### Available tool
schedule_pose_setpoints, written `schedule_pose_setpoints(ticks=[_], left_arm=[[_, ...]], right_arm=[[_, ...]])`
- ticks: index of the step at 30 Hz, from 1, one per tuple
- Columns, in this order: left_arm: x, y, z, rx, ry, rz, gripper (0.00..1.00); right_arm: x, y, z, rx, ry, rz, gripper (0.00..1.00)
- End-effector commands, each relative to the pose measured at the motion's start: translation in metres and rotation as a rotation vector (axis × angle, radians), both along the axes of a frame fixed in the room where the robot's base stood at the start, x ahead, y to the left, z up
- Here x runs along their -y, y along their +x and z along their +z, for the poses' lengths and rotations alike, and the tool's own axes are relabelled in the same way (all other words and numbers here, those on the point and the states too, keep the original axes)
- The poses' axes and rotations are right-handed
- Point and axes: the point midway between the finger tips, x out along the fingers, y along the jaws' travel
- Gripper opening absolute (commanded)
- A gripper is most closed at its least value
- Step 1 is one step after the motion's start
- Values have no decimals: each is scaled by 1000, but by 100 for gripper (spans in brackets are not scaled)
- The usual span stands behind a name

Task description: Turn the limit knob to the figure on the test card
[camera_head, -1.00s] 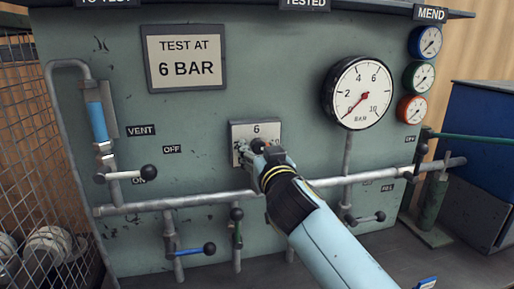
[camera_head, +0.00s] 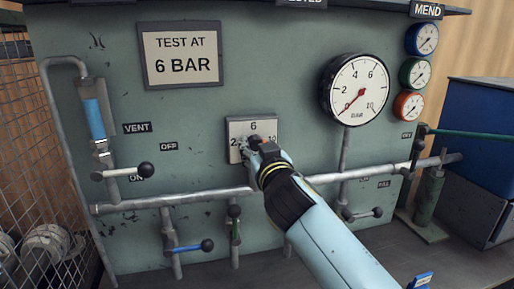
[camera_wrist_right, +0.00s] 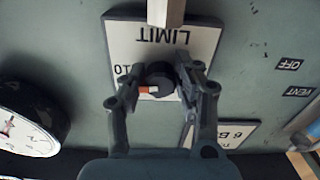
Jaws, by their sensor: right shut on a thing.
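The test card (camera_head: 181,55) on the panel reads "TEST AT 6 BAR". The limit knob (camera_wrist_right: 160,76) is dark and round, with an orange and white mark on it. It sits on a pale plate (camera_head: 237,125) marked 2, 6 and 10, with LIMIT readable upside down in the right wrist view. My right gripper (camera_head: 256,147) is shut on the knob, one finger on each side in the wrist view. The mark lies toward the 10 side; I cannot tell its exact figure. My left gripper is out of view.
A large gauge (camera_head: 355,89) right of the plate has its red needle at the low end. A horizontal pipe (camera_head: 180,201) runs below the plate, with several levers. A wire cage (camera_head: 30,150) stands at the left, a blue box (camera_head: 480,125) at the right.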

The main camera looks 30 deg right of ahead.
Motion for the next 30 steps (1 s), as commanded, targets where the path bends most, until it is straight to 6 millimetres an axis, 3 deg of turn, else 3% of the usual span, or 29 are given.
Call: schedule_pose_setpoints(ticks=[30], left_arm=[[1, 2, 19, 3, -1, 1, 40]], right_arm=[[3, -1, 3, -234, -902, 3, 0]])
